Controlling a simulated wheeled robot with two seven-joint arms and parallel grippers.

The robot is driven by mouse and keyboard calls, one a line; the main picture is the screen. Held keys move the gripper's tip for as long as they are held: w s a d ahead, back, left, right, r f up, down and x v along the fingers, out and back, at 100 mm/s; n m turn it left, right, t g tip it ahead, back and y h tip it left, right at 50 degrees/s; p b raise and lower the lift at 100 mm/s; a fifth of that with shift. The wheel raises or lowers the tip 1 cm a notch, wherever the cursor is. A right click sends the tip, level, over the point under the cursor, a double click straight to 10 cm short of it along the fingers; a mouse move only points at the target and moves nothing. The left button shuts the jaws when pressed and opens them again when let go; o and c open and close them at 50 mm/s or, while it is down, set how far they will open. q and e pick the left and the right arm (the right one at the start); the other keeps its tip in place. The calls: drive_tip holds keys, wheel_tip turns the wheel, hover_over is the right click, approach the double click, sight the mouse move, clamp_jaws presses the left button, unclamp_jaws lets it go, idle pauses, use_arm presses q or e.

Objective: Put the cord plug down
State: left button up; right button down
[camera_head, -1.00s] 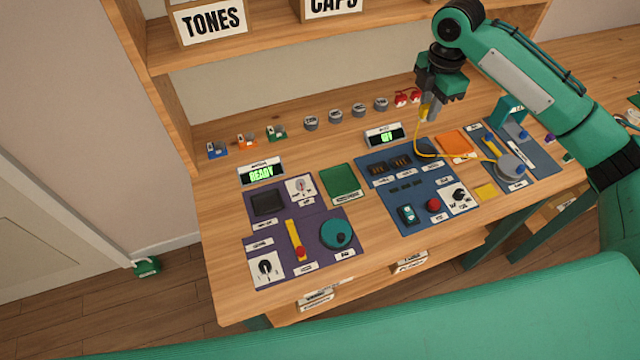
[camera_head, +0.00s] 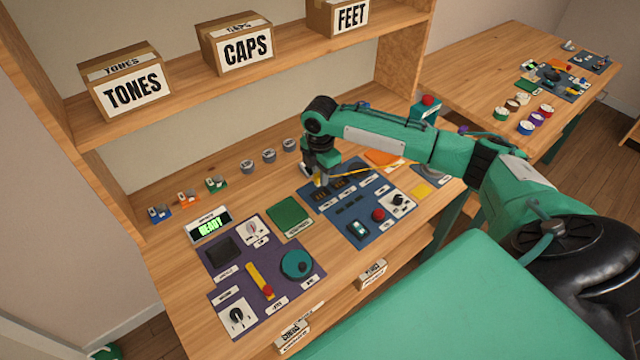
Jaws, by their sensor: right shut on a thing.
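My right gripper (camera_head: 321,175) is shut on the yellow cord plug (camera_head: 318,182), which shows only as a small yellow bit under the fingers. The gripper is low over the back left part of the blue mat (camera_head: 345,232), near its dark socket row. Whether the plug touches the mat I cannot tell. The yellow cord (camera_head: 352,174) runs from the plug to the right, partly behind my arm. My left gripper is not in view.
A green pad (camera_head: 289,213) lies just left of the blue mat. The purple mat (camera_head: 240,277) with a dial and a slider is further left. Several grey round parts (camera_head: 268,156) stand behind. A shelf with labelled boxes (camera_head: 246,45) hangs above. A second table (camera_head: 470,72) is at the right.

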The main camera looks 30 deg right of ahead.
sight(321, 196)
wheel_tip(321, 196, down, 4)
drive_tip(key=shift+f+p, duration=0.25)
drive_tip(key=shift+p, duration=0.1)
drive_tip(key=shift+f, duration=0.35)
drive_tip(key=shift+f, duration=0.35)
